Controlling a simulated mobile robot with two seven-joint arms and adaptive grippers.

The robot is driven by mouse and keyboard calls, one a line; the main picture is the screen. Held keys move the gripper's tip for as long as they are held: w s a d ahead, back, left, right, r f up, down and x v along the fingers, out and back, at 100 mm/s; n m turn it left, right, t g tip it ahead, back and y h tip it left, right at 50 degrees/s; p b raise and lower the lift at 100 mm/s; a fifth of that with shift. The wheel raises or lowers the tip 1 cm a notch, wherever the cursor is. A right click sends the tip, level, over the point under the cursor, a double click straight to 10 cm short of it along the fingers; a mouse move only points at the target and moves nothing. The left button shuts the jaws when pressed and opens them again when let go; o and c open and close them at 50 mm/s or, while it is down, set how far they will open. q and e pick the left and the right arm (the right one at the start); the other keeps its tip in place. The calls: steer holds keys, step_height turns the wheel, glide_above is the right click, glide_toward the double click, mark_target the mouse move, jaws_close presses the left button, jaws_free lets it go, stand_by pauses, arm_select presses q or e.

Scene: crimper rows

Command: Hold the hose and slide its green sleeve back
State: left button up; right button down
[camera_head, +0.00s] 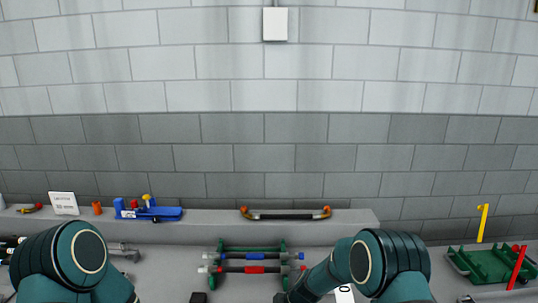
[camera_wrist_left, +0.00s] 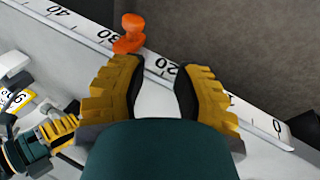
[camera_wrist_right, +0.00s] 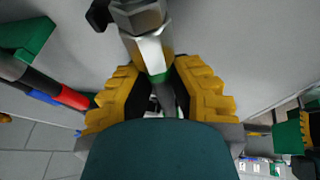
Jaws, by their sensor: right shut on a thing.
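In the right wrist view my right gripper (camera_wrist_right: 160,92) is shut on a grey hose (camera_wrist_right: 168,98). The hose has a dark metal end fitting (camera_wrist_right: 140,16) and a white band beyond the fingers. A small strip of green, seemingly the green sleeve (camera_wrist_right: 160,77), shows by the fingers; most of it is hidden. In the left wrist view my left gripper (camera_wrist_left: 158,82) is open and empty above a ruler strip (camera_wrist_left: 195,85). My right gripper also shows at that view's left edge, apart from the left fingers. Both grippers are hidden in the head view.
A green rack (camera_head: 282,246) holds dark hoses with a blue sleeve (camera_head: 254,256) and a red sleeve (camera_head: 254,269). A ledge behind carries a blue tool (camera_head: 150,212) and a black handle bar (camera_head: 285,216). A green tray (camera_head: 490,265) lies right.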

steer(key=shift+f, duration=0.1)
stand_by(0.6)
steer(key=shift+b, duration=0.5)
steer(key=shift+s+d+f+b, duration=0.1)
steer(key=shift+s+f+b, duration=0.1)
steer(key=shift+f+b, duration=0.45)
stand_by(1.5)
steer(key=c, duration=0.7)
jaws_free()
steer(key=shift+w+r, duration=0.1)
steer(key=shift+c, duration=0.2)
steer(key=shift+r, duration=0.1)
steer(key=o, duration=0.7)
steer(key=shift+w+r, duration=0.1)
steer(key=shift+c, duration=0.2)
